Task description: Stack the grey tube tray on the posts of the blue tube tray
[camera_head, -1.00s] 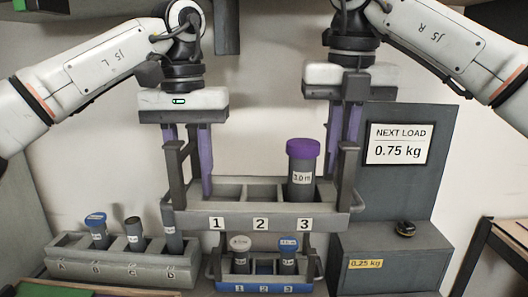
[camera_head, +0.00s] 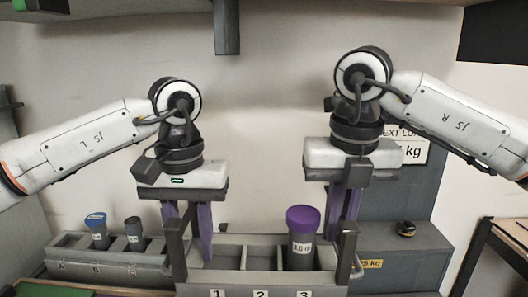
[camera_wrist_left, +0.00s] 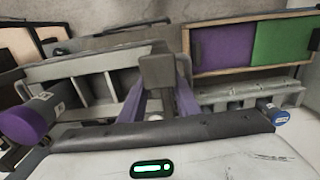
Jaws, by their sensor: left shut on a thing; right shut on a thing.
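The grey tube tray (camera_head: 228,280) sits low at the front middle of the head view, its front labels 1, 2 and 3 near the lower edge. A purple-capped tube (camera_head: 302,240) stands in compartment 3; compartments 1 and 2 look empty. My left gripper (camera_head: 188,236) is shut on the left handle (camera_head: 176,255). My right gripper (camera_head: 347,222) is shut on the right handle. In the left wrist view the tray (camera_wrist_left: 88,68) and its purple-capped tube (camera_wrist_left: 28,122) lie beyond my gripper. The blue tube tray is out of sight, so contact with its posts cannot be told.
A grey rack (camera_head: 70,262) with a blue-capped tube (camera_head: 96,228) and a dark tube (camera_head: 134,234) stands left. A grey box (camera_head: 425,262) with a small black object (camera_head: 405,229) is right. A dark post (camera_head: 227,35) hangs above.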

